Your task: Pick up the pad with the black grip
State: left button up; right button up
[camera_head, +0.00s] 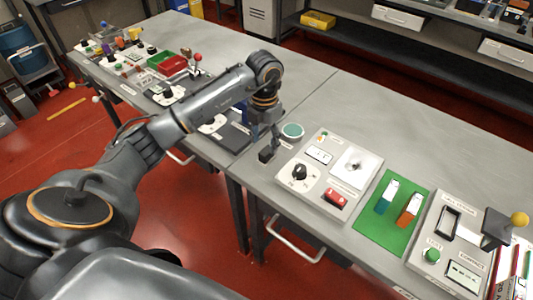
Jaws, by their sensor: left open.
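My left gripper (270,145) points down over the table near the middle of the view. It is open, and its dark fingers hang close to the tabletop with nothing seen between them. A round teal disc (292,131) with a pale rim lies just right of the fingers. I cannot make out a pad with a black grip for certain. A flat dark piece (236,137) lies left of the gripper, partly behind my arm. My right gripper is not in view.
Right of the gripper stand a grey panel (318,192) with a black knob and red switch, a green mat (373,235) with two upright blocks, and another panel (421,255). Red and green bins (172,66) and small parts fill the far left. The table behind the panels is clear.

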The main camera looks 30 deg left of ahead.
aim_at(266, 150)
pick_arm(q)
jog(key=f, duration=0.1)
jog(key=f+p, duration=0.1)
jog(key=f, duration=0.1)
jog(key=shift+w+d+f+p, duration=0.15)
jog(key=shift+d+f+p, duration=0.1)
jog(key=shift+f+p, duration=0.1)
jog(key=shift+a+f, duration=0.1)
jog(key=shift+f, duration=0.5)
grip_shut()
